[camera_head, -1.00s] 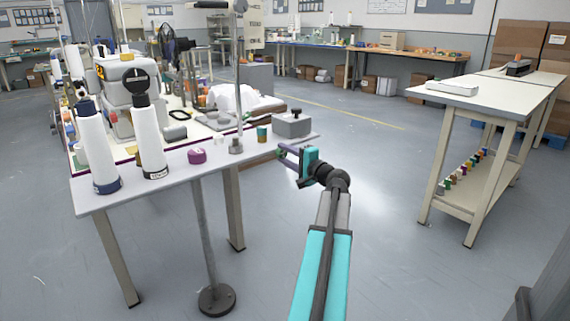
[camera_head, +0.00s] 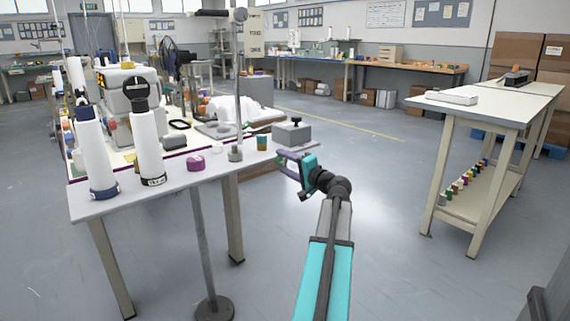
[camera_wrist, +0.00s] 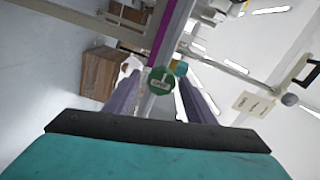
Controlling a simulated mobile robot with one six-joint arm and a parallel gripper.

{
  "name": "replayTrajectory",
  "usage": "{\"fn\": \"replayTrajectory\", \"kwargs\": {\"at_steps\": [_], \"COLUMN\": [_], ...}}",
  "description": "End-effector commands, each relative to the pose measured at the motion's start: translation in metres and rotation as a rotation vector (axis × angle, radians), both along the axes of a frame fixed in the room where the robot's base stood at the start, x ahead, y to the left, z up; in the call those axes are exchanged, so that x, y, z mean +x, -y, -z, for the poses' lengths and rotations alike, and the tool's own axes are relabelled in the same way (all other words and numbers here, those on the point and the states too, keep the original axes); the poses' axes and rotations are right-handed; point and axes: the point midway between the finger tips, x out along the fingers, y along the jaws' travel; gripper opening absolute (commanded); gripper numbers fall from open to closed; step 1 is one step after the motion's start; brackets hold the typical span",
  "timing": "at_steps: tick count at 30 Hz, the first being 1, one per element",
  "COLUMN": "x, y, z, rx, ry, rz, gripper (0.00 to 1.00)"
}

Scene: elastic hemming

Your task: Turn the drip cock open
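A green round knob with a pale label (camera_wrist: 161,80), likely the drip cock's handle, faces me in the wrist view at the table's edge. My gripper (camera_wrist: 162,82) has its two purple fingers apart, one on each side of the knob. Gaps show between knob and fingers, and I see no contact. In the head view my gripper (camera_head: 279,158) is beside the right end of the front table (camera_head: 215,172), just below a grey box with a black top knob (camera_head: 291,134).
White thread cones (camera_head: 148,145), a purple spool (camera_head: 195,163), a teal-and-orange spool (camera_head: 262,143) and a metal pole (camera_head: 239,90) stand on the table. A sewing machine (camera_head: 128,90) is behind. Open floor lies between the table and the right bench (camera_head: 480,105).

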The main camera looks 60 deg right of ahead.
Motion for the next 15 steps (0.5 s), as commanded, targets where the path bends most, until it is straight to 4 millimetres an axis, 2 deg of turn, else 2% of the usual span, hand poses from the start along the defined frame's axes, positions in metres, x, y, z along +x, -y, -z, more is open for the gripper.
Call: {"fn": "replayTrajectory", "kwargs": {"at_steps": [10,15], "x": [0.0003,-0.0062], "y": [-0.0003,-0.0029], "z": [-0.0015,-0.0020], "rx": [0.001,0.002], "ry": [0.003,0.004], "rz": [-0.001,0.000], "gripper": [0.53,0.53]}}
